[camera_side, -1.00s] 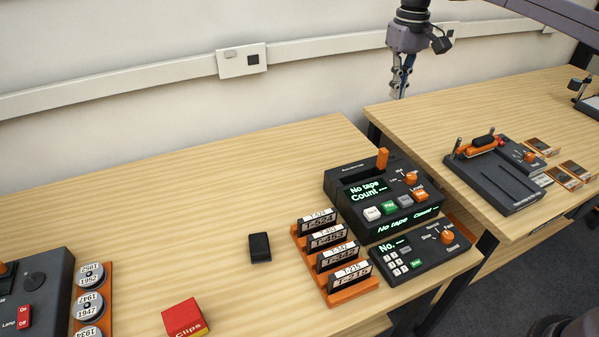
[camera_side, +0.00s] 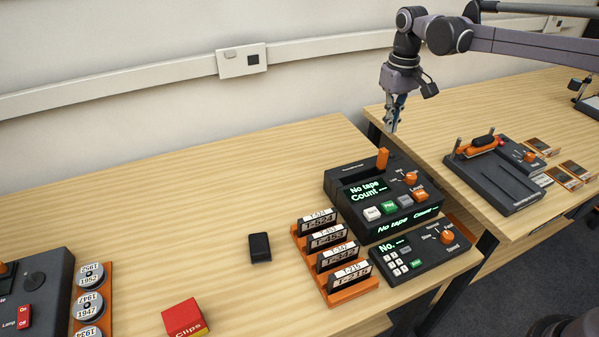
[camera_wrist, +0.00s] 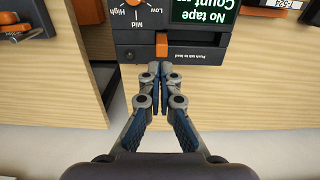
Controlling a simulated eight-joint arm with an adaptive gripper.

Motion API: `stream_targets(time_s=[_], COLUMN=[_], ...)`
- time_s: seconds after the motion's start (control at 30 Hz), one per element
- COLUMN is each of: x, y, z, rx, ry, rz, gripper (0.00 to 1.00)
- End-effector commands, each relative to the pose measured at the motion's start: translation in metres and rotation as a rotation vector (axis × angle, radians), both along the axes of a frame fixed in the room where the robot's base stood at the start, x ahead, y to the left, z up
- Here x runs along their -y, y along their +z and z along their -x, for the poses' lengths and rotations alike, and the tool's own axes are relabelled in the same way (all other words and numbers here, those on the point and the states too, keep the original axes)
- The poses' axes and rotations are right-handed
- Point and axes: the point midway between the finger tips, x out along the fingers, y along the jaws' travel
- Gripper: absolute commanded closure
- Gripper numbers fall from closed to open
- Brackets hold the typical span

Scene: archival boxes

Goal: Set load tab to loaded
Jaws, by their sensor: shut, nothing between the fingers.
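The tape machine (camera_side: 378,203) is a dark box on the near table with a lit screen reading "No tape Count". An upright orange tab (camera_side: 382,158) stands at its back edge. In the wrist view the orange tab (camera_wrist: 161,43) sits in the machine's edge beside small text that seems to read "Push tab to load". My gripper (camera_side: 391,130) is shut and empty, above and behind the tab in the side view. In the wrist view my gripper's fingertips (camera_wrist: 159,68) point at the tab, just short of it in the picture; I cannot tell the exact gap.
A rack of labelled tapes (camera_side: 335,257) stands at the machine's left. A keypad unit (camera_side: 425,250) lies in front. An orange knob (camera_side: 411,178) is on the machine's top, right of the tab. A gap separates the two tables.

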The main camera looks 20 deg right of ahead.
Motion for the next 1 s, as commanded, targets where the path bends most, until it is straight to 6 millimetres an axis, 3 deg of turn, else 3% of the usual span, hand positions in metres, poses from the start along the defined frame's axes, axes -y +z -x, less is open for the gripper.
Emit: stream_targets(time_s=[0.3,0.83,1.0], x=[0.0,0.0,0.0], y=[-0.044,-0.053,-0.073], z=[0.0,0.0,-0.001], rx=[0.0,0.0,0.0], ry=[0.0,0.0,0.0], rz=[0.0,0.0,0.0], gripper=[1.0,1.0,1.0])
